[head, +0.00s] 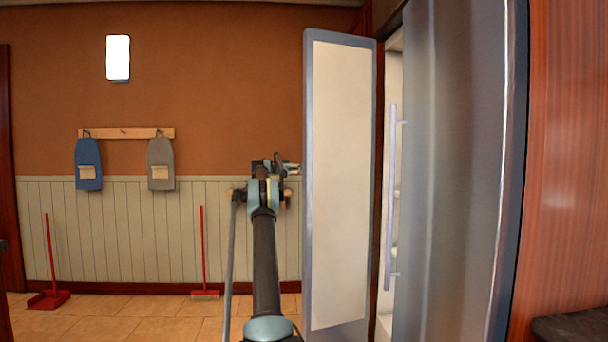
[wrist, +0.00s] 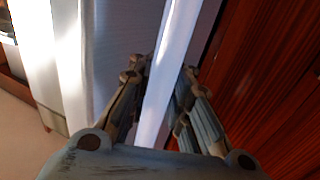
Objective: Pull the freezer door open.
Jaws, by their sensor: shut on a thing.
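The freezer door (head: 340,185) stands open in the head view, swung out with its pale inner panel and grey edge facing me. My gripper (head: 278,168) is at the left of this door, on its outer side. In the wrist view my gripper (wrist: 168,72) has its fingers on both sides of a long pale handle bar (wrist: 172,45) and is shut on it. The handle is hidden in the head view behind the door and my arm. A grey door surface (wrist: 108,50) lies beside the bar in the wrist view.
The other fridge door (head: 450,180) with its long vertical handle (head: 391,200) is at the right. A strip of white interior shows between the doors. Red wood (head: 570,160) borders the right.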

